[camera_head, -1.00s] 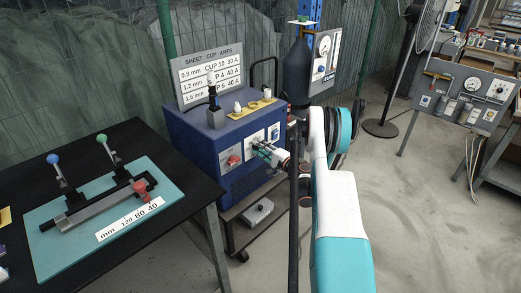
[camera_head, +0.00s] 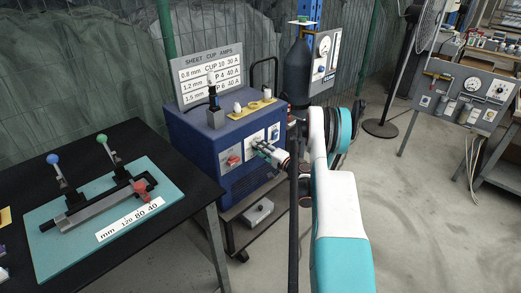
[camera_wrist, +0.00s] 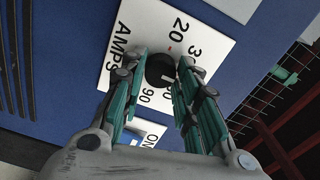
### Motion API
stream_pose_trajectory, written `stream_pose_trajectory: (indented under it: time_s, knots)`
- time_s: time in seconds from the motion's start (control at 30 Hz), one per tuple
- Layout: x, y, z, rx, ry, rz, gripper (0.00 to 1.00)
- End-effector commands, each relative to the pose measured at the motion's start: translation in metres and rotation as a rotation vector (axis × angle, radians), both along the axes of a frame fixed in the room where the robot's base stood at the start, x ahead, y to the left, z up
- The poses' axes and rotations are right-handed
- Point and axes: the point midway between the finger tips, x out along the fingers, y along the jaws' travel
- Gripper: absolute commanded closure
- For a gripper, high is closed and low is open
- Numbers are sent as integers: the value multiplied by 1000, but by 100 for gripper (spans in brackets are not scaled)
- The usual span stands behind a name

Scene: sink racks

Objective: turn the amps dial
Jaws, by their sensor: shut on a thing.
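The amps dial (camera_wrist: 159,68) is a round black knob on a white plate (camera_wrist: 128,30) marked AMPS with numbers around it, on the blue welder's front. In the wrist view my gripper (camera_wrist: 160,72) has its green fingers on either side of the dial, shut on it. In the head view my gripper (camera_head: 261,148) reaches the front of the blue welder (camera_head: 197,143) from the right, and it hides the dial there. A small red mark shows on the plate beside the knob.
A red switch (camera_head: 232,160) is left of my gripper on the welder's front. A yellow tray (camera_head: 253,107) with cups and a sheet-cup-amps chart (camera_head: 207,76) are on top. A dark gas bottle (camera_head: 297,75) stands to the right. A black table (camera_head: 130,235) is at left.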

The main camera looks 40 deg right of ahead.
Motion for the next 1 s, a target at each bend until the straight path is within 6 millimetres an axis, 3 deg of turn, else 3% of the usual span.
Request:
stream_pose_trajectory:
  time_s: [0.03,0.07,0.13,0.57,1.0]
  knots:
    - [-1,1,-2,-2,3,4,95]
    - [-1,1,-2,-2,3,4,66]
    - [-1,1,-2,-1,2,3,50]
    - [-7,0,-1,0,1,1,50]
    - [-68,-5,-1,0,1,0,50]
